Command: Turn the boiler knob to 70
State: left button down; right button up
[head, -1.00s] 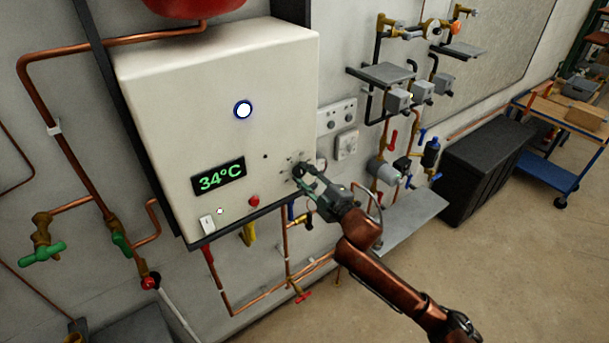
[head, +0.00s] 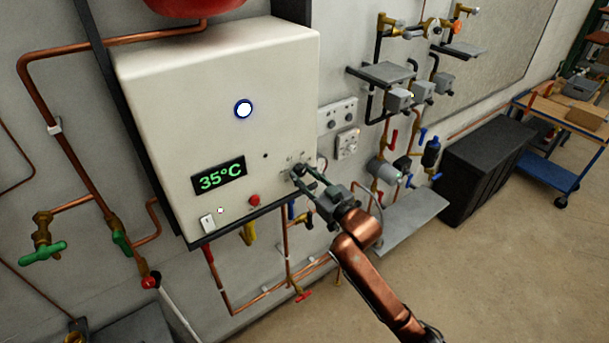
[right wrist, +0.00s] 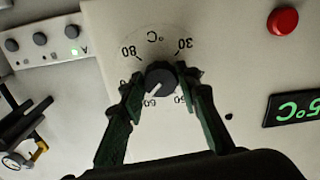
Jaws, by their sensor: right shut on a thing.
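The white boiler (head: 225,80) hangs on the wall, and its display (head: 219,176) reads 35°C in green. The dark round boiler knob (right wrist: 160,78) is at the lower right of its front, with a scale around it. In the right wrist view its white pointer line aims lower left, between the 60 and a mark partly hidden by a finger. My right gripper (head: 301,174) is shut on the knob, one finger on each side; it also shows in the right wrist view (right wrist: 160,84). My left gripper is not in view.
A red button (head: 254,200) and a white switch (head: 208,222) sit on the boiler's lower front. Copper pipes (head: 50,120) with valves run left and below. Wall sockets (head: 337,115), grey boxes and a black chest (head: 487,165) stand to the right.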

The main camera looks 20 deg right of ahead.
jog(key=m, duration=0.6)
jog(key=shift+a+m, duration=0.1)
jog(key=shift+m, duration=0.2)
jog(key=shift+f, duration=0.1)
dwell(0.4)
jog(key=o, duration=1.2)
jog(key=shift+c, duration=0.2)
jog(key=shift+s, duration=0.15)
jog(key=v, duration=1.1)
jog(key=shift+s+d, duration=0.2)
jog(key=shift+s, duration=0.15)
